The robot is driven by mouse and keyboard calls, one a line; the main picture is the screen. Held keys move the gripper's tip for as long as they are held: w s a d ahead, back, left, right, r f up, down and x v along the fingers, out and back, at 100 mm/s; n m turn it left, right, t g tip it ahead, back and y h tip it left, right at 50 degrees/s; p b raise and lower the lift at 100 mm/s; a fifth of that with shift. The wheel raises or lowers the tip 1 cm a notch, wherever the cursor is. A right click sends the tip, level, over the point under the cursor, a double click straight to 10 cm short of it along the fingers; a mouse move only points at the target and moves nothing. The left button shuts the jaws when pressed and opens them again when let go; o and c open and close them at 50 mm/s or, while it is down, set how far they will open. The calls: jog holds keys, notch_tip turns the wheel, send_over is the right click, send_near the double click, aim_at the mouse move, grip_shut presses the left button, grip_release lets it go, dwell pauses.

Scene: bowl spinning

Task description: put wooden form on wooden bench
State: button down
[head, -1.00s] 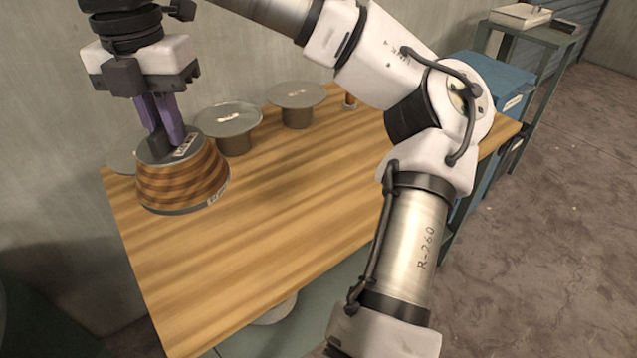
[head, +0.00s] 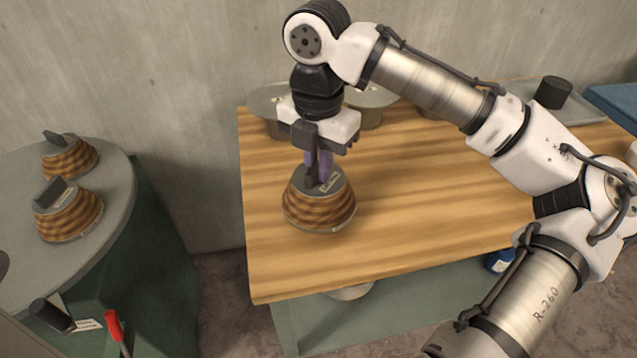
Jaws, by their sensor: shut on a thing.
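The wooden form (head: 320,212) is a round, banded wooden piece, wider at its base, with a grey top and a small label. It is upright at the left part of the wooden bench (head: 430,225), over the bench top. My gripper (head: 318,182) points down from above, its purple fingers shut on the grip at the top of the form. The fingertips are partly hidden against the form's top. The form's base looks to be at the bench surface, but I cannot tell whether it touches.
Two similar forms (head: 70,212) stand on a grey round-edged table (head: 105,235) at left. Grey flanged pieces (head: 268,98) stand along the bench's back edge. A tray (head: 590,105) with a black cylinder (head: 553,92) is at back right. The bench's front middle is clear.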

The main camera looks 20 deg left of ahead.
aim_at(318, 185)
jog(key=shift+f, duration=2.3)
jog(key=c, duration=1.5)
grip_release()
jog(key=shift+f, duration=0.1)
jog(key=shift+o, duration=0.2)
notch_tip(318, 185, up, 12)
jog(key=shift+r, duration=0.15)
jog(key=shift+s, duration=0.1)
